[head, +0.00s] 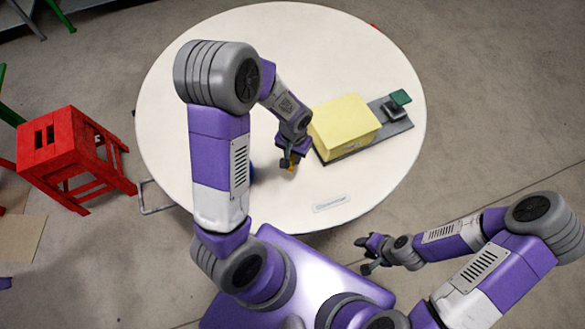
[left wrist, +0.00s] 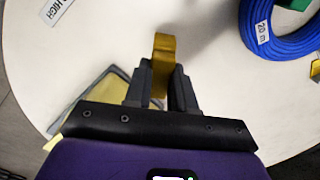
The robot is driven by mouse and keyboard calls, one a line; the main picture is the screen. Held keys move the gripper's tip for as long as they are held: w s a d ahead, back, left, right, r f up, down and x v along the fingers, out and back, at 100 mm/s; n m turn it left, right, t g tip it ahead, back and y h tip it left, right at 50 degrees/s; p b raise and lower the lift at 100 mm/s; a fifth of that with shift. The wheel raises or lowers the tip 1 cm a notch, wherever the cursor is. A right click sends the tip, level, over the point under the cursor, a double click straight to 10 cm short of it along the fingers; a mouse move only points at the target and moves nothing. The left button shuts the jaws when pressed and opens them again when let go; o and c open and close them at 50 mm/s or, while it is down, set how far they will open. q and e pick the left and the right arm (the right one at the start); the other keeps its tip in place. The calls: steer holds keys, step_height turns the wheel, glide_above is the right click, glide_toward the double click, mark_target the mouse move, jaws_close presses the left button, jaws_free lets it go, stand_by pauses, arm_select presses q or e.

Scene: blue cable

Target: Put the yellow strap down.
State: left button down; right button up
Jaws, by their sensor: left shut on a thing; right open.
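The yellow strap (left wrist: 162,52) is pinched between the fingers of my left gripper (left wrist: 161,80) in the left wrist view. It sticks out past the fingertips over the white table. In the head view my left gripper (head: 291,157) is over the round table, just left of the yellow box, and a bit of the strap (head: 286,163) shows there. The strap's height above the table is hard to tell. A coil of blue cable (left wrist: 262,40) with a white tag lies beside it in the left wrist view. My right gripper (head: 369,254) is open and empty, off the table's front edge.
The round white table (head: 240,30) holds a yellow box (head: 343,126) on a grey board (head: 388,128), with a small green-topped part (head: 400,97) at its right. A label plate (head: 332,203) lies near the front edge. A red stool (head: 70,155) stands left.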

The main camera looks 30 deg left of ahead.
arm_select(q)
step_height(320, 180, down, 8)
steer(key=shift+w+r+b, duration=0.1)
steer(key=shift+r+b, duration=0.1)
steer(key=shift+b, duration=0.5)
steer(key=shift+f, duration=0.15)
steer(key=c, duration=0.9)
jaws_free()
steer(key=shift+c, duration=0.2)
steer(key=shift+r, duration=0.25)
step_height(320, 180, up, 12)
steer(key=p, duration=0.2)
steer(key=shift+p, duration=0.35)
